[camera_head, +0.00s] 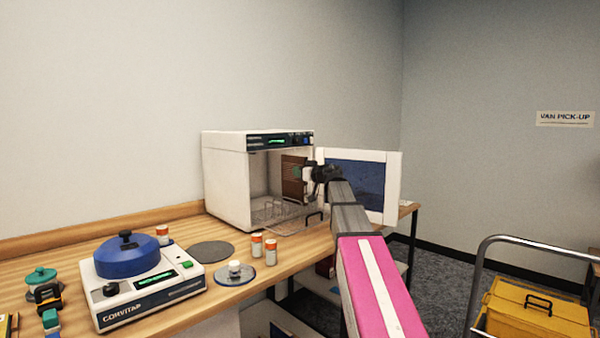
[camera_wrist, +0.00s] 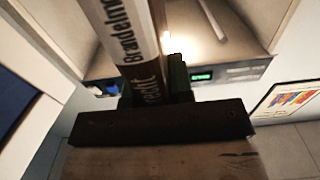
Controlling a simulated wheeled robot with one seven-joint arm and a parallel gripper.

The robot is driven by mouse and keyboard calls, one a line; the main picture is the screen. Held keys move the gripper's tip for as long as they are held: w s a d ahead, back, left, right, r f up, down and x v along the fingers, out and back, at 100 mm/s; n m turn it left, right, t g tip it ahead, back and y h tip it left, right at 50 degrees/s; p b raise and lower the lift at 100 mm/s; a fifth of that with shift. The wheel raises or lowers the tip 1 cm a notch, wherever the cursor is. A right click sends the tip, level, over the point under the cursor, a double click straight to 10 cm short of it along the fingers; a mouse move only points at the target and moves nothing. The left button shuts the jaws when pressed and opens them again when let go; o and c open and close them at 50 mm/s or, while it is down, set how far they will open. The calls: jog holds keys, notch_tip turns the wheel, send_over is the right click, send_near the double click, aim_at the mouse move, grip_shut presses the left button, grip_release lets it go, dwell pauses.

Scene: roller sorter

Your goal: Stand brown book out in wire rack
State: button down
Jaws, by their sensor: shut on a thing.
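The brown book (camera_head: 293,178) is upright in the mouth of the white cabinet, held by my gripper (camera_head: 309,172). In the wrist view the book (camera_wrist: 130,45) shows a pale printed band on its spine and runs up from between my shut fingers (camera_wrist: 160,92). The wire rack (camera_head: 283,217) is low at the front of the cabinet, below the book. The book's lower edge appears above the rack; whether they touch I cannot tell. The far part of the rack is hard to make out.
The white cabinet (camera_head: 228,180) stands open on the wooden bench, its door (camera_head: 392,190) swung out to the right beside my arm. A blue-lidded machine (camera_head: 150,285), orange-and-white jars (camera_head: 270,252) and a grey disc (camera_head: 211,251) occupy the bench in front. A trolley with a yellow box (camera_head: 535,312) stands right.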

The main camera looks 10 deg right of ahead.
jog(key=shift+f, duration=0.5)
jog(key=c, duration=1)
grip_release()
jog(key=r+v, duration=0.1)
jog(key=v, duration=1.1)
jog(key=shift+r, duration=0.1)
